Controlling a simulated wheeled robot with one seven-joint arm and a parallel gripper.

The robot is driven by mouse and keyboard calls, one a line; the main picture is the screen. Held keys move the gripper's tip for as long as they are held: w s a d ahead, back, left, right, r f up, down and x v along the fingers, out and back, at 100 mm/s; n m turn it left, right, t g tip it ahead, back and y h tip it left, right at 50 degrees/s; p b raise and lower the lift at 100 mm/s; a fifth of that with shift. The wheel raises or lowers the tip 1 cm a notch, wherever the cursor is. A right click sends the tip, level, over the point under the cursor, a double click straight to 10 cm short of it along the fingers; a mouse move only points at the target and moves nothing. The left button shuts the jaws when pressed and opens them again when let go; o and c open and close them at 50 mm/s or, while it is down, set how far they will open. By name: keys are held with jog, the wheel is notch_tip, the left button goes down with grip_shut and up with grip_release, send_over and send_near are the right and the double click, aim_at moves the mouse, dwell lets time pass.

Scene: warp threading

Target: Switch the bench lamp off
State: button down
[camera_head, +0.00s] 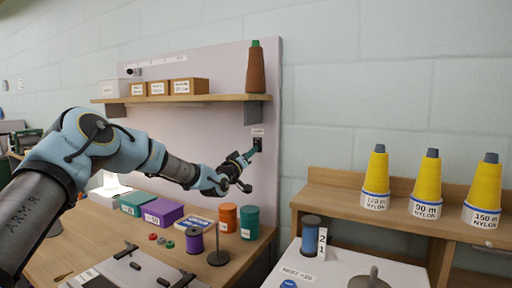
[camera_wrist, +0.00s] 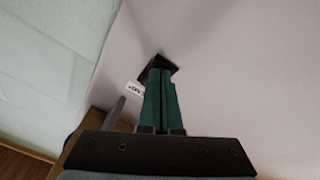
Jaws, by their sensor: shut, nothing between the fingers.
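A small dark switch (camera_head: 258,141) with a white label above it is on the pale back panel, below the shelf's right end. In the wrist view the dark switch plate (camera_wrist: 158,68) is partly hidden behind my fingertips, with its label beside it. My gripper (camera_head: 252,153) has green fingers, shut and empty. The fingertips (camera_wrist: 160,76) are at the switch; I cannot tell whether they touch it. The switch's position is hidden. The bench lamp (camera_head: 112,181) glows white at the left of the bench, mostly hidden behind my arm.
A wooden shelf (camera_head: 180,99) with boxes and a brown cone (camera_head: 256,70) is above my gripper. Below stand an orange spool (camera_head: 228,218), a green spool (camera_head: 249,222) and a purple box (camera_head: 163,212). Yellow cones (camera_head: 427,180) stand on the right shelf.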

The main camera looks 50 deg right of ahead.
jog(key=shift+a, duration=0.1)
jog(key=r+b+v, duration=0.1)
jog(key=b+v, duration=0.1)
jog(key=v, duration=0.4)
jog(key=shift+a+r+b, duration=0.15)
jog(key=shift+a+b, duration=0.2)
jog(key=shift+a, duration=0.15)
jog(key=shift+s, duration=0.15)
dwell(0.3)
